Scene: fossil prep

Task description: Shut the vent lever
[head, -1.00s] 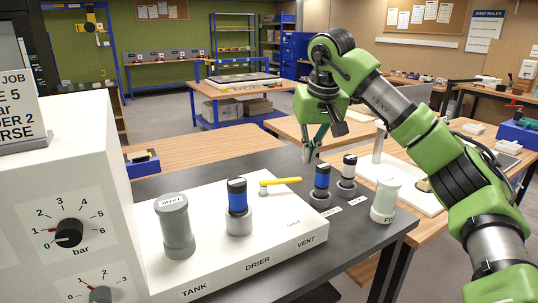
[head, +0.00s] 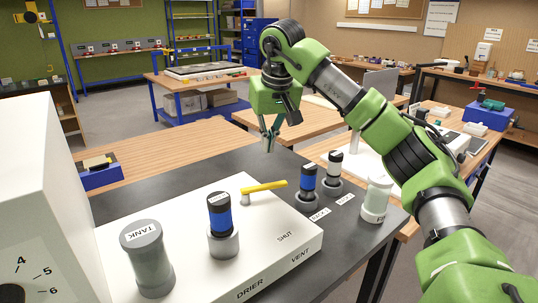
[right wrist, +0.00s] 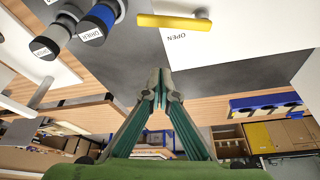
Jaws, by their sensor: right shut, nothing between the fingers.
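The vent lever (head: 264,187) has a yellow handle on a small pale post on the white panel (head: 200,265). In the head view its handle points right, away from the SHUT mark. In the right wrist view the yellow handle (right wrist: 172,22) lies alongside the OPEN mark. My right gripper (head: 269,143) is shut and empty, above and beyond the lever in the head view, apart from it. Its fingertips (right wrist: 160,90) are in the middle of the right wrist view. My left gripper is not in view.
A grey TANK cylinder (head: 147,260) and a blue-banded cylinder (head: 220,215) stand on the panel left of the lever. Dark tabletop behind is clear.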

